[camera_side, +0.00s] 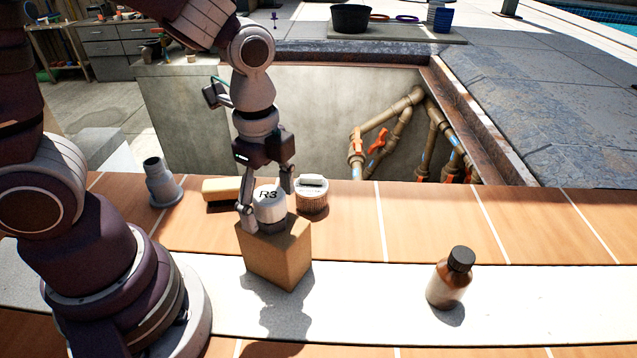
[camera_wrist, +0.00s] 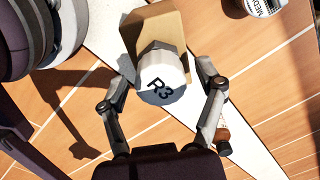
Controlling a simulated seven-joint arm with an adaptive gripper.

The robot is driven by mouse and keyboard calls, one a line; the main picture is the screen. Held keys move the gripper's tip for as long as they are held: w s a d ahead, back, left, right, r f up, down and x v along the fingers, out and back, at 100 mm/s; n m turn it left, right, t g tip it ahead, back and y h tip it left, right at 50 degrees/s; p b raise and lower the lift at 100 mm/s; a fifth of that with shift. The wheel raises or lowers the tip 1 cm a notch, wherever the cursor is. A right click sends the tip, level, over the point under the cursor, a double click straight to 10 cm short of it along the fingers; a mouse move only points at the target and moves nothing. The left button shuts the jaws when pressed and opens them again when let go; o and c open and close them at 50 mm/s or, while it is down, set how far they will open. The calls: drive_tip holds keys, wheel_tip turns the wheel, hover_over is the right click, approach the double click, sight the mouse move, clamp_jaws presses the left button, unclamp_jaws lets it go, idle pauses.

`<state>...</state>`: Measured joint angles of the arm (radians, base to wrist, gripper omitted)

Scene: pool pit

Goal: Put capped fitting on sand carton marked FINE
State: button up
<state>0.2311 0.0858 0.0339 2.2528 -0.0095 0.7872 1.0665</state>
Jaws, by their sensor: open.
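The capped fitting (camera_side: 270,206), with a white cap marked R3 and a grey lower part, appears to stand upright on top of a plain brown carton (camera_side: 277,257). In the wrist view the white cap (camera_wrist: 162,77) lies in front of the tan carton (camera_wrist: 153,27). No FINE mark is readable on the faces I see. My gripper (camera_side: 267,200) is open, with one finger on each side of the fitting. In the wrist view a gap shows between my gripper's fingers (camera_wrist: 164,76) and the cap. The contact under the fitting is partly hidden.
A ribbed jar (camera_side: 312,198) stands behind the carton; its label (camera_wrist: 262,7) begins MED. A brush (camera_side: 222,189) and an uncapped grey fitting (camera_side: 161,184) are at left. A brown bottle (camera_side: 450,278) stands at right. The open pit with pipes (camera_side: 385,135) lies behind.

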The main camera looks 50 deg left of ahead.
sight(267, 196)
wheel_tip(267, 196, up, 11)
drive_tip(key=s+a+n+t, duration=0.1)
drive_tip(key=n, duration=0.3)
drive_tip(key=a+f+n+t, duration=0.1)
drive_tip(key=n+t, duration=0.1)
drive_tip(key=n, duration=0.3)
drive_tip(key=s+a+n+t, duration=0.1)
drive_tip(key=n+t, duration=0.1)
drive_tip(key=n, duration=0.3)
drive_tip(key=shift+s+a+f, duration=0.3)
drive_tip(key=shift+f, duration=0.1)
